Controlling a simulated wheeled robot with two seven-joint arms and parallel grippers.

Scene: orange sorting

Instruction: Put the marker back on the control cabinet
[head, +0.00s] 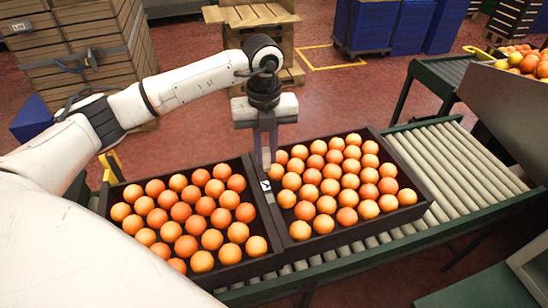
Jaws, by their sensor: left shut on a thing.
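My left gripper (267,160) points straight down over the rims where the two orange crates meet. It is shut on a small, slim, pale thing, which I take to be the marker (267,156); the fingers hide much of it. A small white label with a dark mark (266,185) shows on the crate rim just below the fingertips. I cannot tell whether the marker touches the rim. I cannot make out a control cabinet for certain in this view. My right gripper is not in view.
The left crate (226,275) and right crate (365,228), both dark and full of oranges, stand side by side on a roller conveyor (450,165). A metal chute with fruit (520,105) is at right. Pallets and blue crates (372,25) stand behind on red floor.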

